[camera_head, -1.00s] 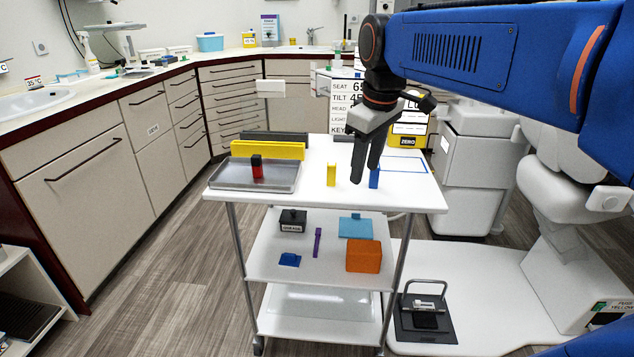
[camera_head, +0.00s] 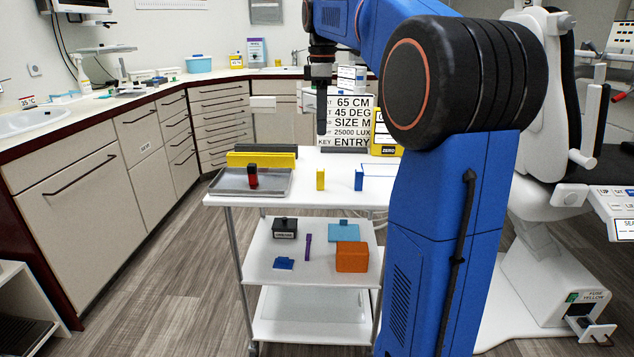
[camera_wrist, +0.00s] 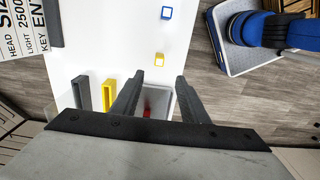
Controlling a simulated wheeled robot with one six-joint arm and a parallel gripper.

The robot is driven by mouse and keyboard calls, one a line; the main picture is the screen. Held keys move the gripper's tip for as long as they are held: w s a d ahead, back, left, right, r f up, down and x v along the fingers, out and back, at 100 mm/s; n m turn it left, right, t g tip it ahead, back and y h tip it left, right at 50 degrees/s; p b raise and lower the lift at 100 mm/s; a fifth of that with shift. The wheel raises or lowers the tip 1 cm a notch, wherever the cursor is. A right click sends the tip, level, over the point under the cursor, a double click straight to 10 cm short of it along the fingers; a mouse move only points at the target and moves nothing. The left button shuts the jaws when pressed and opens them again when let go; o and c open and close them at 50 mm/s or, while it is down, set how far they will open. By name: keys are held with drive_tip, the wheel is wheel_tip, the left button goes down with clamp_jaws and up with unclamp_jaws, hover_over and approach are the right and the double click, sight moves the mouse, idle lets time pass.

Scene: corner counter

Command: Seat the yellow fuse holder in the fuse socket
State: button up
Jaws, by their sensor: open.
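The yellow fuse holder (camera_head: 320,179) is a small upright block on the white cart top, between a red block and a blue block. It also shows in the wrist view (camera_wrist: 159,59), just beyond my fingertips. My gripper (camera_head: 322,132) is open and empty above the cart's back part, pointing down; its spread fingers show in the wrist view (camera_wrist: 157,80). A fuse socket (camera_head: 589,326) appears low at the right on the chair base, by a label reading FUSE YELLOW (camera_head: 589,297). Its inside is too small to make out.
A grey tray (camera_head: 225,188) holds the red block (camera_head: 252,176). The blue block (camera_head: 358,179) stands right of the yellow one. Yellow and dark bars (camera_head: 262,160) lie behind the tray. An orange box (camera_head: 352,257) is on the middle shelf. My blue arm hides the cart's right side.

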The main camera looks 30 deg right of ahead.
sight(320, 169)
wheel_tip(320, 169, down, 16)
drive_tip(key=shift+w+a+f, duration=0.1)
idle(0.6)
clamp_jaws()
